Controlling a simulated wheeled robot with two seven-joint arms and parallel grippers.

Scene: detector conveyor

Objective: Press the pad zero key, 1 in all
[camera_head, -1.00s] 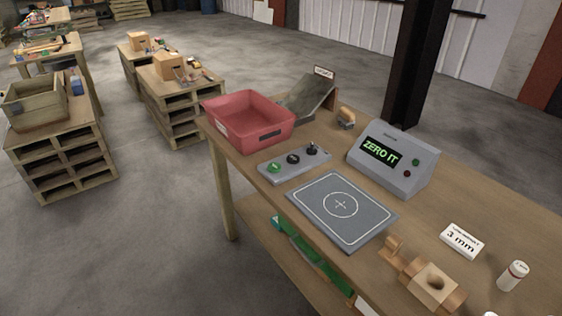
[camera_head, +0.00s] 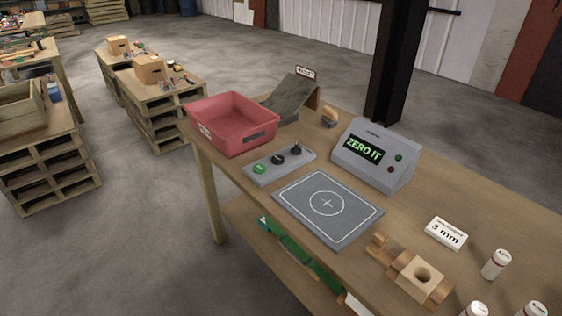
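A grey square pad (camera_head: 350,225) with a white circle and cross lies flat on the wooden workbench, with nothing on it. Behind it is a narrow grey control box (camera_head: 279,166) with a green button (camera_head: 259,169), a black knob (camera_head: 278,159) and a black lever or stick (camera_head: 296,150). Their labels are too small to read. A grey display unit (camera_head: 373,155) stands to the right and reads "ZERO IT" in green letters. It has a green button (camera_head: 398,158) and a dark red button (camera_head: 390,169) on its face. Neither gripper shows in the view.
A red bin (camera_head: 230,124) and a sloped grey chute (camera_head: 292,98) stand at the bench's far left end. A wooden fixture (camera_head: 419,279), a "3 mm" sign (camera_head: 446,233) and several white cylinders (camera_head: 496,264) are at the right. A dark post (camera_head: 396,70) rises behind the bench.

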